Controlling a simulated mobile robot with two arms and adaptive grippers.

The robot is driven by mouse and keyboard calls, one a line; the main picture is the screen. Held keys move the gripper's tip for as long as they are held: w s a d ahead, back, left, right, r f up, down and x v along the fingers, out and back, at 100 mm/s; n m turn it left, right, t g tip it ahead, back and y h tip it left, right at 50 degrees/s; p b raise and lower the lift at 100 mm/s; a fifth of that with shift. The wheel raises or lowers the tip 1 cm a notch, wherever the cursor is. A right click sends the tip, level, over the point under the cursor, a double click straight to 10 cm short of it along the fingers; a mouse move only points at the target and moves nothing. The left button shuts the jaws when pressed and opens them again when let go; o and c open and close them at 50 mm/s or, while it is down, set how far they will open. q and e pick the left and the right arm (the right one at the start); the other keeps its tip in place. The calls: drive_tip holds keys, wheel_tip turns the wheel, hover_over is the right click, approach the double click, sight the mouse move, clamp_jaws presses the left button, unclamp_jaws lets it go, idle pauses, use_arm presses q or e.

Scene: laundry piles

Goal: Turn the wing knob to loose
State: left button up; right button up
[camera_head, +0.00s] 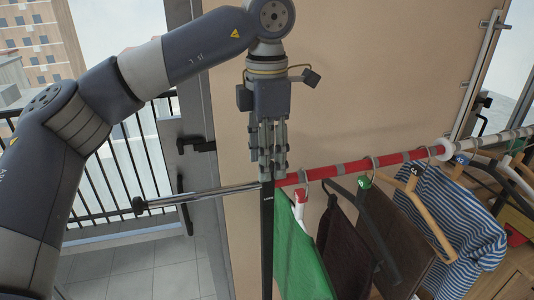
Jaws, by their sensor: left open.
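My left gripper (268,172) points down at the top of a black upright post (267,240), where the post meets the hanging rail. Its fingers cover that joint. The wing knob cannot be made out; the fingers may hide it. Small white lettering shows on the post just below the fingertips, too small to read surely. The rail has a chrome rod (200,194) to the left and a red tube (330,172) to the right. The left gripper is open. I see nothing held in it. My right gripper is out of view.
A green cloth (292,250), dark garments (345,255) and a blue-striped shirt (455,220) hang from the rail to the right. The chrome rod ends in a black cap (139,206) at the left. A black railing (125,150) stands behind. A beige panel (380,70) fills the back.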

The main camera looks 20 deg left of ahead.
use_arm(q)
drive_tip(key=c, duration=1.1)
drive_tip(key=shift+o, duration=0.2)
